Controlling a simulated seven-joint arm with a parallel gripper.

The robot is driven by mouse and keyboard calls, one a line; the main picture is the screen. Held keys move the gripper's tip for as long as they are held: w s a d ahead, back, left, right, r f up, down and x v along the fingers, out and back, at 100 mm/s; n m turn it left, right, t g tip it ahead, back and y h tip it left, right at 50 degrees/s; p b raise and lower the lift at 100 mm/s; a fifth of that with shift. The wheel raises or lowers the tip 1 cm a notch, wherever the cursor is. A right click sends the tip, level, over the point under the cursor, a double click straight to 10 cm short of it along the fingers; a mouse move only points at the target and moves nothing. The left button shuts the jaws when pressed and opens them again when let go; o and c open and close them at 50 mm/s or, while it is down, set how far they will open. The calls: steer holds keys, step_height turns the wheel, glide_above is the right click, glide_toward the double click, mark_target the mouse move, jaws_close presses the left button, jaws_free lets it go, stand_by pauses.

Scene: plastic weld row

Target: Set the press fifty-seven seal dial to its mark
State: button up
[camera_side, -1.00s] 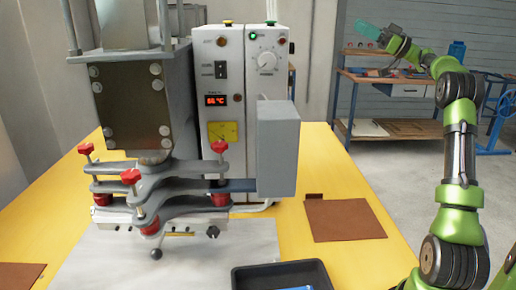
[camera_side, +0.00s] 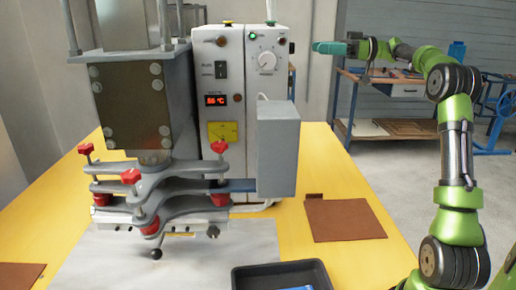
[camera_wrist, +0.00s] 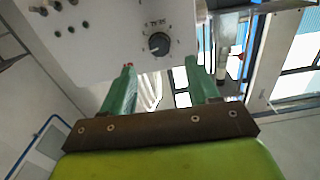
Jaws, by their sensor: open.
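The press (camera_side: 130,100) stands on the yellow table with a white control box (camera_side: 226,120) at its right. Two similar controls cannot be told apart by any readable number. My gripper (camera_side: 318,47) has green fingers and hangs in the air to the right of the dial, apart from it. In the wrist view its fingers (camera_wrist: 160,72) are spread and empty.
A red display (camera_side: 216,100) and a black switch (camera_side: 221,69) sit left of the dial. A grey box (camera_side: 278,150) juts out below it. A brown mat (camera_side: 343,220) and a dark tray (camera_side: 281,276) lie on the table (camera_side: 320,168). A workbench (camera_side: 390,85) stands behind.

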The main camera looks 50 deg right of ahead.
steer(key=x, duration=0.7)
steer(key=c, duration=1)
